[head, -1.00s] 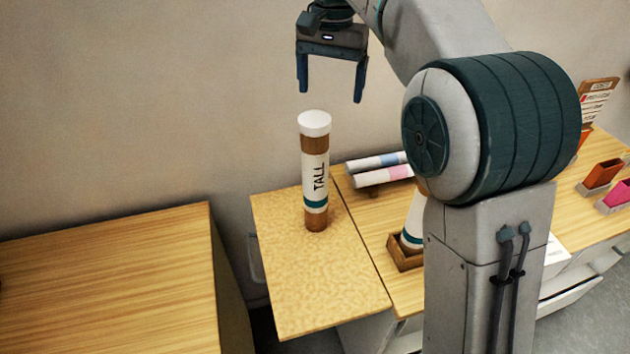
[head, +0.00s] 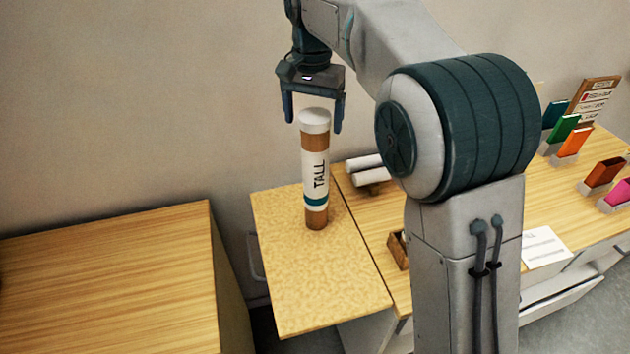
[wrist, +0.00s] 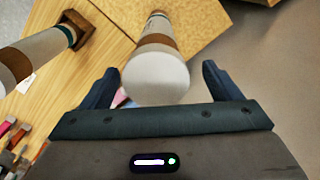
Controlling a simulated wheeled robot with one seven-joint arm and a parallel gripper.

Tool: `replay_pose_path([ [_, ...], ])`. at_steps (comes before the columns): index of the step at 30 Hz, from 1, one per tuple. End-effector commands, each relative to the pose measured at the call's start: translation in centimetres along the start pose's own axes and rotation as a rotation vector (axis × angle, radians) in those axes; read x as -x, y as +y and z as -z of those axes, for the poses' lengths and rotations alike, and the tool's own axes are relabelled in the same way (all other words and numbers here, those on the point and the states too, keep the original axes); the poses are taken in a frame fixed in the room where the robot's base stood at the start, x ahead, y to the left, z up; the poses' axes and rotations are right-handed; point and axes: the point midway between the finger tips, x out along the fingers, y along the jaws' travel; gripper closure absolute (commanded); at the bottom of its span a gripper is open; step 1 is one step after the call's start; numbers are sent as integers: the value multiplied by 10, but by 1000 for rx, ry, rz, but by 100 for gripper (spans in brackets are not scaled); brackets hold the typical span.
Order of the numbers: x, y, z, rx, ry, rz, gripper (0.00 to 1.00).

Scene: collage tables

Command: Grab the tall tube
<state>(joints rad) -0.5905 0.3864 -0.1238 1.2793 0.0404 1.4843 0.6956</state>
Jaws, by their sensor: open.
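The tall tube (head: 315,170) stands upright on the speckled board of the table (head: 290,290). It is brown with a white cap, a teal band and a white label reading TALL. My gripper (head: 312,125) is open and points down at the tube's top, its fingers on either side of the white cap in the head view. In the wrist view the tube's cap (wrist: 157,80) shows between my two open fingertips (wrist: 160,78). I cannot tell whether either finger touches it.
Another tube (wrist: 30,55) stands in a wooden holder (head: 397,250) to the right, mostly hidden by my arm. White rolls (head: 368,170) lie behind it. Coloured card holders (head: 603,172) stand far right. A separate wooden table (head: 110,280) is at left, across a gap.

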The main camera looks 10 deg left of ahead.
Motion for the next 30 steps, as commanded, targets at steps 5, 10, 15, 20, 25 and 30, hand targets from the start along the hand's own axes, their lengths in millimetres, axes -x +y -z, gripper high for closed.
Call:
replay_pose_path([
  [5, -19, 4, 0, 1, -3, -3, 16],
  [10, -41, 4, 0, 1, -1, -1, 16],
  [15, -49, 4, 0, 1, 1, 0, 16],
  [20, -49, 4, 0, 0, 1, 0, 19],
  [25, -49, 4, 0, 0, 1, 0, 66],
  [30, -49, 4, 0, 0, 1, 0, 81],
])
